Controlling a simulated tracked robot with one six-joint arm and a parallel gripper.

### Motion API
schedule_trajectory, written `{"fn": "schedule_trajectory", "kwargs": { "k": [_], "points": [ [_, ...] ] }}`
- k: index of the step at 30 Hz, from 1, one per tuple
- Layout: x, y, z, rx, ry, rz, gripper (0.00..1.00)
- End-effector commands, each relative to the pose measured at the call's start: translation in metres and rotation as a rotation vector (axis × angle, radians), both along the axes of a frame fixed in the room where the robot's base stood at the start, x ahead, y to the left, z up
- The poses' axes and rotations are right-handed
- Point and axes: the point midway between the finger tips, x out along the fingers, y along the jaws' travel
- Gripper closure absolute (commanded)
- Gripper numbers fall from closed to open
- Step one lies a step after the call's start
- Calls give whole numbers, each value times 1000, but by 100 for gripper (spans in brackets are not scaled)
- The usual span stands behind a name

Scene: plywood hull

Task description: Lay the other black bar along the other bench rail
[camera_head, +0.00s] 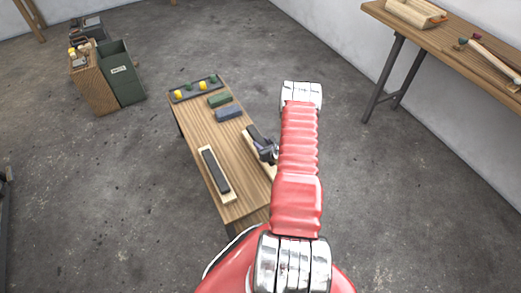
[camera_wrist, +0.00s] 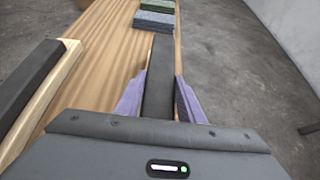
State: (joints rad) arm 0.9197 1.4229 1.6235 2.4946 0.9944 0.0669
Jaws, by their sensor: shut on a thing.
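A wooden bench (camera_head: 207,128) carries two pale rails. One black bar (camera_head: 215,170) lies along the left rail (camera_head: 231,198), and both also show at the left of the wrist view. My gripper (camera_head: 266,152) is over the right side of the bench, shut on the other black bar (camera_head: 253,133). In the wrist view that bar (camera_wrist: 159,75) runs lengthwise between the purple fingers of my gripper (camera_wrist: 160,98). The other rail (camera_head: 259,161) is beneath the gripper and partly hidden by my arm. I cannot tell whether the held bar touches it.
A blue-grey block (camera_head: 229,114) and a green block (camera_head: 220,100) sit beyond the held bar. A dark tray (camera_head: 207,93) with yellow and green pieces is at the bench's far end. A green bin (camera_head: 121,75) stands far left, a table (camera_head: 435,36) at right.

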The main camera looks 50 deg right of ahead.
Motion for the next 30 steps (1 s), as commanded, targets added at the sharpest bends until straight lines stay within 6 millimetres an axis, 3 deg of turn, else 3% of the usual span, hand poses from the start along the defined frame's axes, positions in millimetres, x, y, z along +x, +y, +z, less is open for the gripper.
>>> {"fn": "schedule_trajectory", "kwargs": {
  "k": [13,27,28,30],
  "points": [
    [0,0,-37,0,-1,1,100],
    [1,0,-43,-1,-2,1,100],
    [0,1,-44,0,0,1,64],
    [0,1,-44,0,0,1,59]
  ]
}}
